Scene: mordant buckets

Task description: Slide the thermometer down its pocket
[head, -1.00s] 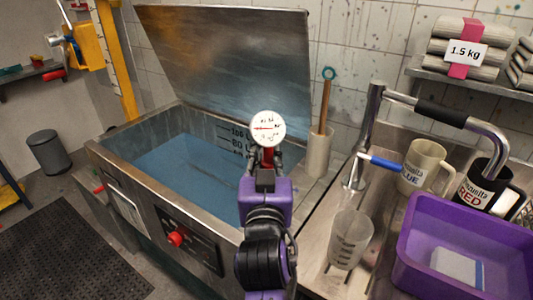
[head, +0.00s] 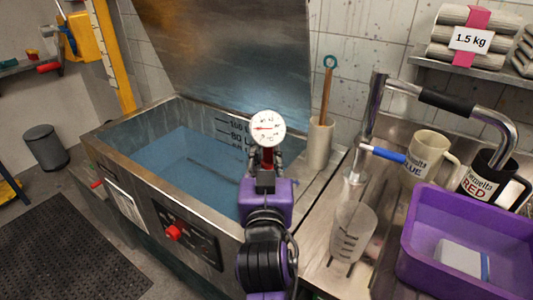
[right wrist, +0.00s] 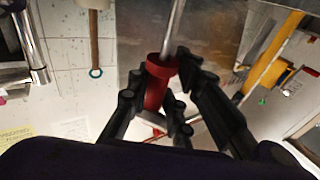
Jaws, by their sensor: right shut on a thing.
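The thermometer has a round white dial (head: 266,128) with a red needle, upright above my right gripper (head: 266,160) in the head view. My right gripper is shut on the thermometer's red collar (right wrist: 156,82), which shows between the fingers in the right wrist view. A thin metal stem (right wrist: 174,30) runs from the collar to that view's top edge. The gripper is in front of the near right part of the steel tank (head: 110,153). I cannot make out the pocket; it may be hidden behind my gripper and arm. My left gripper is out of view.
The tank holds blue liquid (head: 185,175), its lid (head: 230,60) raised. A white holder (head: 320,145) with a wooden-handled tool stands right of the dial. A clear beaker (head: 352,232), a tap (head: 375,100), mugs and a purple tub (head: 425,225) crowd the right counter.

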